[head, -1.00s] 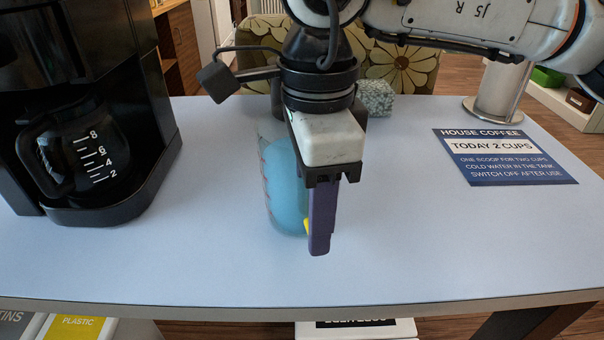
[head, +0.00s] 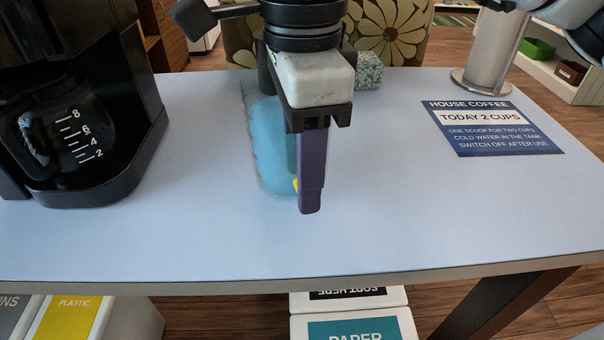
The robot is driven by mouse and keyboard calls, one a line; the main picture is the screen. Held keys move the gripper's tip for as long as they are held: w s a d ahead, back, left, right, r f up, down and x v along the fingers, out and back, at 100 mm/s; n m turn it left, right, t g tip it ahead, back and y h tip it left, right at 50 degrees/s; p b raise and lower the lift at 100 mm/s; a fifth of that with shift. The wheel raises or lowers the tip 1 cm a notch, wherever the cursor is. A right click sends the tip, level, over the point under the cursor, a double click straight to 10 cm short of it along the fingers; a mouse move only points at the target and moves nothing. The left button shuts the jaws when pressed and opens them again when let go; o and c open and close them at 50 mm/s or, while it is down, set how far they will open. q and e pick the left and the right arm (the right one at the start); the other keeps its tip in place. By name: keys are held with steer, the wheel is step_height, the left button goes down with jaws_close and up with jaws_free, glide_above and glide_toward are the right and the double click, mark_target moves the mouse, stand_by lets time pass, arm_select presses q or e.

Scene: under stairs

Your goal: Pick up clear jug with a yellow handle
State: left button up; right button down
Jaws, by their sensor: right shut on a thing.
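The clear jug (head: 264,150) holds something blue and stands out against the pale table in the middle of the head view. Red marks run down its left side. A small bit of its yellow handle (head: 296,185) shows beside my finger. My right gripper (head: 311,180) comes down from above in front of the jug, with a dark purple finger, and is shut on the jug at its handle. The gripper hides the jug's right part and most of the handle. I cannot tell whether the jug's base touches the table. My left gripper is not in view.
A black coffee maker (head: 135,100) with a carafe (head: 75,140) stands at left. A blue coffee sign (head: 490,128) lies at right, near a metal cylinder (head: 492,50). A speckled block (head: 368,70) sits at the back edge. Bins stand below the front edge. The table's front is clear.

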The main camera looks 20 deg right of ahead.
steer(key=shift+r+p, duration=0.35)
steer(key=shift+r, duration=3.5)
steer(key=c, duration=1.6)
jaws_free()
jaws_close()
